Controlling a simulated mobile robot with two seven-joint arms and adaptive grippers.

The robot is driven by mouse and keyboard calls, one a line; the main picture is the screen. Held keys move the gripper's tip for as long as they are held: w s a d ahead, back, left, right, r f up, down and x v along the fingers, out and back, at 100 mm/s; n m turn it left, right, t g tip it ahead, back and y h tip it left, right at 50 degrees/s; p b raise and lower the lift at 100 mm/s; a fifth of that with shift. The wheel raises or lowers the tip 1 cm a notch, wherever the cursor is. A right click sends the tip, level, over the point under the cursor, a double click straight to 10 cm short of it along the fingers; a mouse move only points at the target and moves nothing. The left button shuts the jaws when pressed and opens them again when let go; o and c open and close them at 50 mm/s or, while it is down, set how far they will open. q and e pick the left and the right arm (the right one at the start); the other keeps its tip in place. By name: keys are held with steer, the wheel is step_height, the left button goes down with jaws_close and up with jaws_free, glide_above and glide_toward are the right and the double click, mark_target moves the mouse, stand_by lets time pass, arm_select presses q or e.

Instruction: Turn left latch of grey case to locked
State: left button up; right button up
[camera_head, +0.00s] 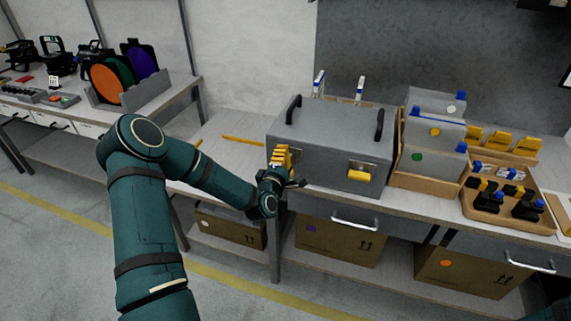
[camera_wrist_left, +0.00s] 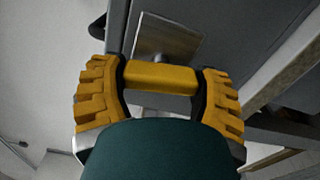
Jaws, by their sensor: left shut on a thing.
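The grey case (camera_head: 325,145) stands closed on the workbench, with two black handles on its lid. Its left latch is mostly hidden behind my gripper in the head view; in the left wrist view the yellow latch handle (camera_wrist_left: 160,76) lies crosswise in front of its metal plate (camera_wrist_left: 165,40). My left gripper (camera_head: 281,157) is at the case's front left; in the left wrist view its yellow fingers (camera_wrist_left: 160,90) are shut on the latch handle's two ends. The right latch (camera_head: 358,175) is yellow, on a metal plate, with its handle roughly level. My right gripper is not seen.
A wooden rack (camera_head: 430,180) with grey panels stands close to the right of the case, then a wooden tray (camera_head: 510,205) of small parts. Bare workbench (camera_head: 225,140) lies left of the case, with a yellow strip (camera_head: 243,141) on it. Drawer handles (camera_head: 354,223) stick out below.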

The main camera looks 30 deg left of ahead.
arm_select(q)
steer(key=shift+m+b, duration=0.4)
steer(key=shift+m, duration=0.4)
steer(key=o, duration=1.2)
steer(key=shift+s, duration=0.1)
steer(key=v, duration=1.2)
steer(key=shift+m, duration=0.3)
